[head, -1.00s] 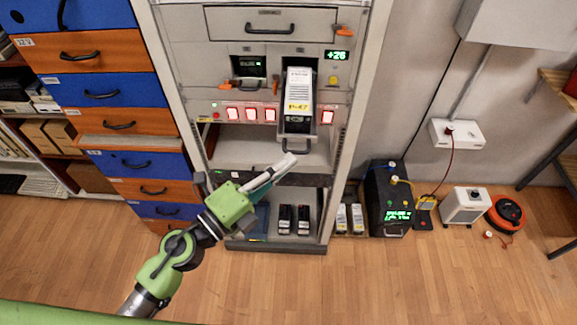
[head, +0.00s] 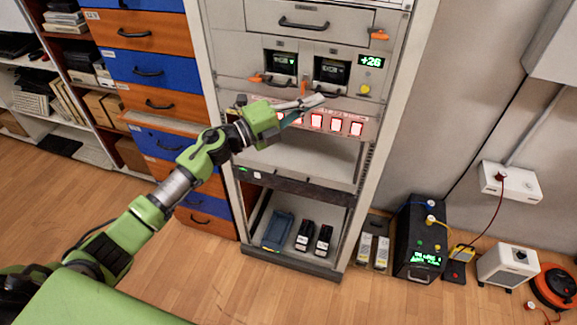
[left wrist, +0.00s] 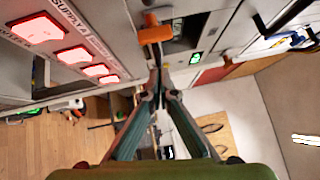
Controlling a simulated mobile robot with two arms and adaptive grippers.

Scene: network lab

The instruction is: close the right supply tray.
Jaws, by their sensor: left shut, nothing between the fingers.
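The right supply tray (head: 332,71) sits in the right bay of the rack. Its dark front looks about level with the panel, with a handle at its lower edge. I cannot tell whether it is fully seated. The left supply tray (head: 281,63) sits in the bay to its left. My left gripper (head: 318,101) is shut and empty, just below the right tray's front, before the row of lit red switches. In the left wrist view its fingertips (left wrist: 158,82) meet close to an orange lever (left wrist: 155,34). My right gripper is not in view.
The rack (head: 392,120) has an open shelf below the switches and a lower bay with a blue bin (head: 279,230). A drawer cabinet (head: 150,70) stands to the left. A black power unit (head: 420,235) and white box (head: 508,264) stand on the floor at right.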

